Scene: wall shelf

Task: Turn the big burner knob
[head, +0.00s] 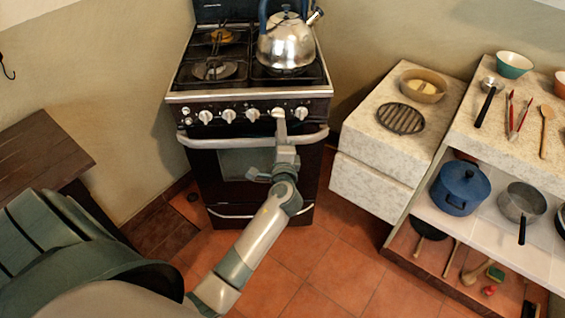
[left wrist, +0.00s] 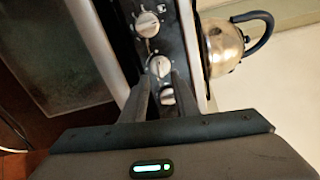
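The stove (head: 255,103) has a row of white knobs along its dark front panel. My left gripper (head: 279,118) reaches up to this panel, in front of a knob in the right half of the row. In the left wrist view, the two fingers of my left gripper (left wrist: 161,85) stand apart. A pale knob (left wrist: 168,97) shows between them, partly hidden by the fingers. Another knob (left wrist: 160,66) is just beyond the tips. I cannot tell whether the fingers touch a knob. The frames do not mark which knob is the big burner's. My right gripper is not in view.
A metal kettle (head: 287,45) stands at the stove's back right. A stone counter (head: 370,126) and shelves with pots are on the right. A wooden table (head: 37,150) is at left. Tiled floor is free in front.

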